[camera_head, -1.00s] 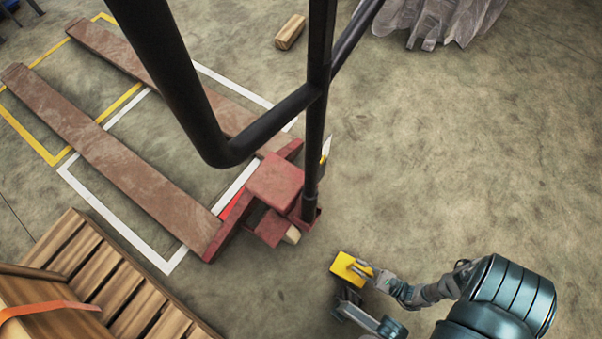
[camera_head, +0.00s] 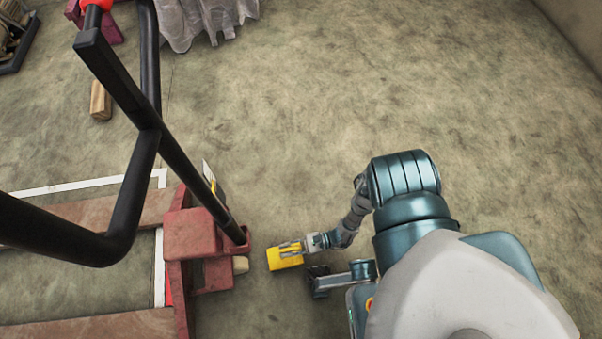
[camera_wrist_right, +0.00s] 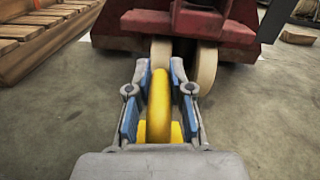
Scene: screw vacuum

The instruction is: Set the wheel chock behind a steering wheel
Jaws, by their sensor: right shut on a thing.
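The yellow wheel chock (camera_head: 284,261) is held low over the floor by my right gripper (camera_head: 293,248). The right gripper (camera_wrist_right: 157,88) is shut on the chock's upright yellow loop (camera_wrist_right: 159,105), with a blue-padded finger on each side. Two pale steering wheels (camera_wrist_right: 160,53) (camera_wrist_right: 204,68) sit under the red pallet truck body (camera_wrist_right: 190,25), just ahead of the chock. In the head view part of a steering wheel (camera_head: 240,265) shows left of the chock, with a small gap between. Whether the chock touches the floor is unclear.
The black handle (camera_head: 135,180) of the pallet truck rises at the left. A wooden block (camera_head: 101,101) lies on the floor, and a grey draped sheet (camera_head: 207,18) is at the top. Slatted wood (camera_wrist_right: 35,35) stands left in the wrist view. Floor right of the truck is clear.

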